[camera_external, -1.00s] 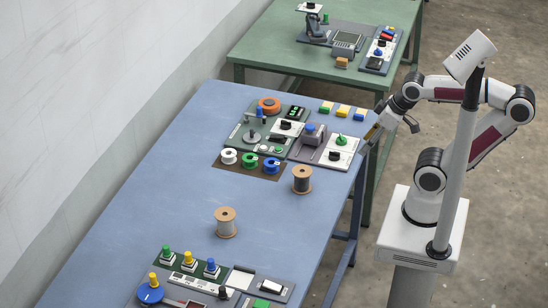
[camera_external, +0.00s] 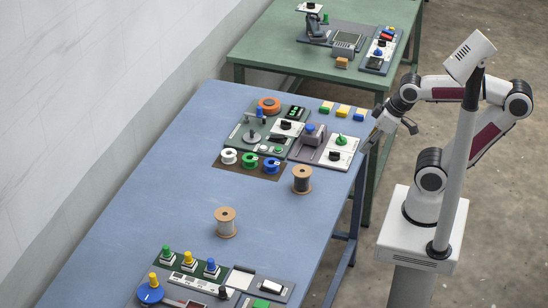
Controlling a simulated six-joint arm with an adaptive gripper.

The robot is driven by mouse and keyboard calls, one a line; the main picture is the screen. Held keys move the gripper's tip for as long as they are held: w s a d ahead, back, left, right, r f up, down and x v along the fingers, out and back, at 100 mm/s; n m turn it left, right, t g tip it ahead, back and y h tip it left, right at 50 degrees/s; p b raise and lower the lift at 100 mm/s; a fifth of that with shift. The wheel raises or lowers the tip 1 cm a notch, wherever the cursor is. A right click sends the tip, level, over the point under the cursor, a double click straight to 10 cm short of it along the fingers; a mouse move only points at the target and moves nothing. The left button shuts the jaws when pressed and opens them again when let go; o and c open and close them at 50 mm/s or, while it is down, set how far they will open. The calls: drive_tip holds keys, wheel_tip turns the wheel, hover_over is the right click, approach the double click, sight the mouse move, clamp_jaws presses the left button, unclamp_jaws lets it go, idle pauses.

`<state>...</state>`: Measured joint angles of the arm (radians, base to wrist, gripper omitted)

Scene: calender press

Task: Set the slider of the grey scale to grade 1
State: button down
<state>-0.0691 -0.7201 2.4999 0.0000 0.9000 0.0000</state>
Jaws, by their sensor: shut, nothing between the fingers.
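I cannot single out the grey scale or its slider for certain, as the parts are small in this view. My gripper (camera_external: 370,145) points down and left at the table's right edge, beside the panel with a white plate and green knob (camera_external: 341,140). It is shut and holds nothing. Its fingertips are small here, and I cannot tell their height above the table edge.
The blue table (camera_external: 180,200) has clear space in its middle and left. Two wire spools, one brown-grey (camera_external: 226,222) and one dark (camera_external: 302,180), stand upright on it. Yellow, green and blue buttons (camera_external: 188,260) stand near the front. A green table (camera_external: 270,45) stands behind.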

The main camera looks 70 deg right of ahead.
sight(222, 293)
drive_tip(key=w+a+f+n, duration=0.3)
drive_tip(key=w+a+n, duration=0.2)
drive_tip(key=a+n, duration=0.25)
drive_tip(key=w+a+f+n+t+h, duration=0.1)
drive_tip(key=w+a+f+n, duration=0.25)
drive_tip(key=a+n, duration=0.35)
drive_tip(key=w+a+f+n, duration=0.2)
drive_tip(key=w+a+n, duration=0.35)
drive_tip(key=a, duration=0.25)
drive_tip(key=a+f+n+t+y, duration=0.1)
drive_tip(key=a+n+y, duration=0.4)
drive_tip(key=a+n, duration=1.7)
drive_tip(key=shift+w+a+f+y, duration=0.15)
drive_tip(key=shift+a+f+y, duration=0.25)
drive_tip(key=shift+a+f, duration=0.15)
drive_tip(key=shift+w+a, duration=0.1)
drive_tip(key=shift+x, duration=4.9)
drive_tip(key=shift+w+a, duration=0.6)
drive_tip(key=shift+w, duration=0.2)
drive_tip(key=shift+w+a, duration=0.6)
drive_tip(key=shift+w, duration=0.2)
